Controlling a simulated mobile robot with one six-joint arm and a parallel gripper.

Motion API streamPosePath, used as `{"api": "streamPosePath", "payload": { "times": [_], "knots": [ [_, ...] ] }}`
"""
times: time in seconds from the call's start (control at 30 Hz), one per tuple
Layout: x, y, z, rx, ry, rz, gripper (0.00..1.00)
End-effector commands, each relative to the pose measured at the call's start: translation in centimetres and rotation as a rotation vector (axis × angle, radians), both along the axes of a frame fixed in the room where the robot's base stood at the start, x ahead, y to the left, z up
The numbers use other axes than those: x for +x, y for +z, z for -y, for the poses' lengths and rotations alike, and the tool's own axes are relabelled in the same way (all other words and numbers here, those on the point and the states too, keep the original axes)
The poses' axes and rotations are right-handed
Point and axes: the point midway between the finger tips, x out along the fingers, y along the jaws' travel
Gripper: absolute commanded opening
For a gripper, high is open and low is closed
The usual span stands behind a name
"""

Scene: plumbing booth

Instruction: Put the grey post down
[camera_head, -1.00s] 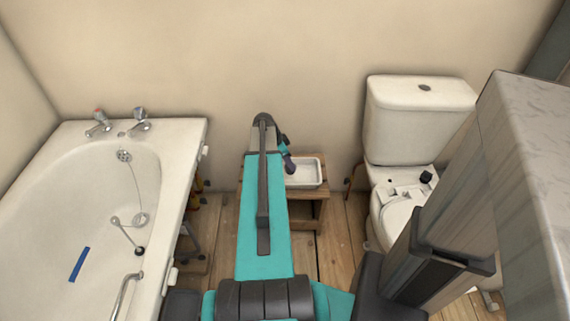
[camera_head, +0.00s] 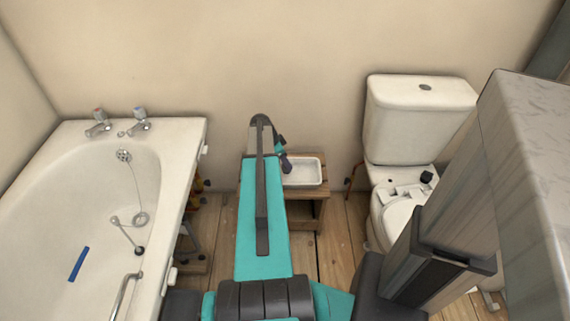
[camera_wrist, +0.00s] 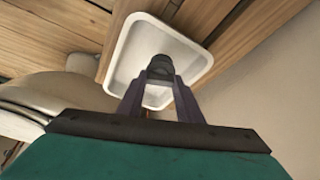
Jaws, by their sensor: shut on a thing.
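My gripper (camera_wrist: 160,84) is shut on the grey post (camera_wrist: 160,67), a short dark grey cylinder between the fingertips in the wrist view. Behind the post lies the white tray (camera_wrist: 195,65), over which it appears in that view; I cannot tell whether they touch. In the head view my gripper (camera_head: 286,164) is small, at the left part of the white tray (camera_head: 308,172). The post cannot be made out there.
The tray rests on a small wooden stand (camera_head: 322,191) against the wall. A bathtub (camera_head: 182,185) with taps stands at left and a toilet (camera_head: 415,125) at right. A blue strip (camera_head: 78,264) lies in the tub. Bare floor (camera_head: 338,235) shows right of the stand.

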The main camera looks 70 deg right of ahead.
Motion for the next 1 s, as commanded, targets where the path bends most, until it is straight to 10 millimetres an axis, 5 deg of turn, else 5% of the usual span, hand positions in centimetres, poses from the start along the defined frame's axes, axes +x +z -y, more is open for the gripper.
{"api": "streamPosePath", "payload": {
  "times": [0.6,0.63,0.7,1.0],
  "knots": [
    [0.00,-1.59,0.00,0.000,0.001,0.000,0.11],
    [0.00,-1.51,0.00,0.000,0.001,0.000,0.37],
    [0.01,-1.50,0.00,0.000,0.001,0.000,0.49],
    [0.08,-1.47,-0.05,0.000,0.002,0.000,0.51]
  ]
}}
